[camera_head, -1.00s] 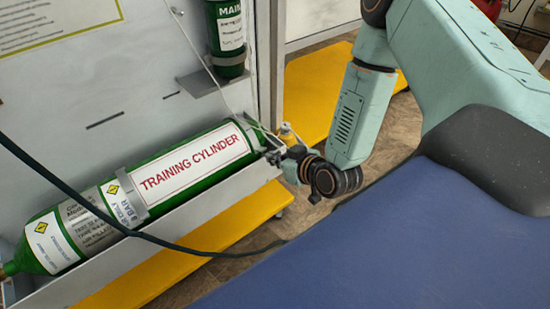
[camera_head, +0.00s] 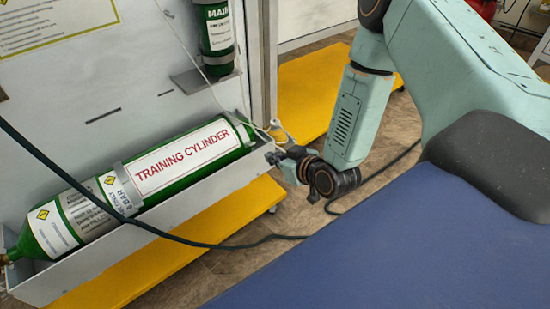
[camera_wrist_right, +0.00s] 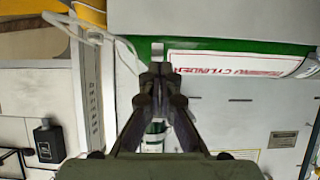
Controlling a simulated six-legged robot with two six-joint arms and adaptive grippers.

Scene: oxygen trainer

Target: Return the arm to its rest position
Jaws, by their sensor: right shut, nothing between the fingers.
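My right arm comes in from the upper right of the head view. Its gripper (camera_head: 274,157) is shut and empty, beside the right end of the tray that holds the green training cylinder (camera_head: 170,185). A gap shows between the fingertips and the tray end. My left gripper is not in view.
A grey tray (camera_head: 110,253) holds the cylinder against a white panel. A smaller green cylinder (camera_head: 218,40) stands above. A dark hose (camera_head: 190,246) crosses the tray and runs over the floor. Yellow platforms (camera_head: 312,92) lie beyond. A blue surface (camera_head: 400,245) fills the lower right.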

